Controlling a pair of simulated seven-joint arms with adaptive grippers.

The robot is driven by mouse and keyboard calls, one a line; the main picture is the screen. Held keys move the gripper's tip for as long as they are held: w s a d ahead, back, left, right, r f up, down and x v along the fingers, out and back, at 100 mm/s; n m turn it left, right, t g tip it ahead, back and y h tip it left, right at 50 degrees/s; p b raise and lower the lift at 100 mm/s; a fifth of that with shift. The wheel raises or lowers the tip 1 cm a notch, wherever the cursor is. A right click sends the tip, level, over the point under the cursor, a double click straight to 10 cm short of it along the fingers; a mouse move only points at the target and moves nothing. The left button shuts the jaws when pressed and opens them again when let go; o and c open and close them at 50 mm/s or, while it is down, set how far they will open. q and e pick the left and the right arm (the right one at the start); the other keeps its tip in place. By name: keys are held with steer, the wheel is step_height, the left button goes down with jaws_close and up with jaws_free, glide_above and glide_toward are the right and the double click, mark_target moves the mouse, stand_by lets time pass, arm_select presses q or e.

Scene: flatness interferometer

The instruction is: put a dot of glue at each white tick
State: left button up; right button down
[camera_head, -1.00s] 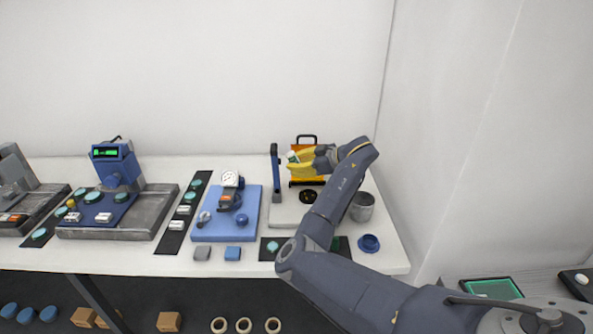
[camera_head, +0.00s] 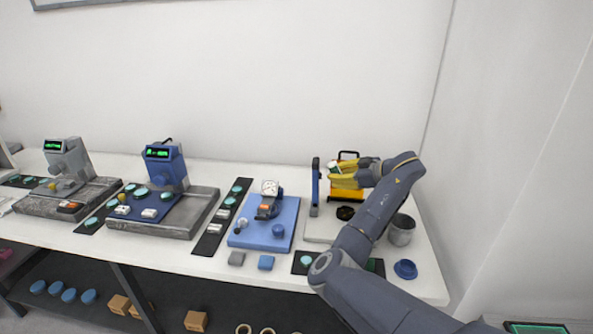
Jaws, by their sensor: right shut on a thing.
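The gripper is above a pale plate (camera_head: 318,229) with a dark round part (camera_head: 345,213), beside a blue upright post (camera_head: 315,187). No white ticks or glue dots can be made out at this size. My left gripper is not in view.
An orange case (camera_head: 346,193) stands behind the gripper. A grey cup (camera_head: 401,230) and a blue ring-like piece (camera_head: 405,269) are to the right. A blue board with a dial gauge (camera_head: 270,189) is to the left, with instruments on grey trays (camera_head: 201,215) further left.

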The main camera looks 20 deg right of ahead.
steer(key=shift+f+m, duration=0.15)
steer(key=shift+m, duration=0.15)
steer(key=d+m+h, duration=0.1)
steer(key=s+d+r+m+t+h, duration=0.1)
steer(key=h, duration=0.1)
steer(key=shift+s+r, duration=0.1)
steer(key=s+a+r+m+h, duration=0.5)
steer(key=s+r+m+h, duration=0.3)
steer(key=r+h, duration=0.1)
steer(key=s+a+r, duration=0.1)
steer(key=s+a, duration=0.7)
steer(key=a, duration=0.4)
steer(key=s+a+f+n+y, duration=0.1)
steer(key=s+a+f, duration=0.2)
steer(key=a+f, duration=0.2)
steer(key=shift+s+a+f, duration=0.25)
steer(key=shift+s+a, duration=0.15)
steer(key=shift+a, duration=0.55)
steer(key=shift+d, duration=0.1)
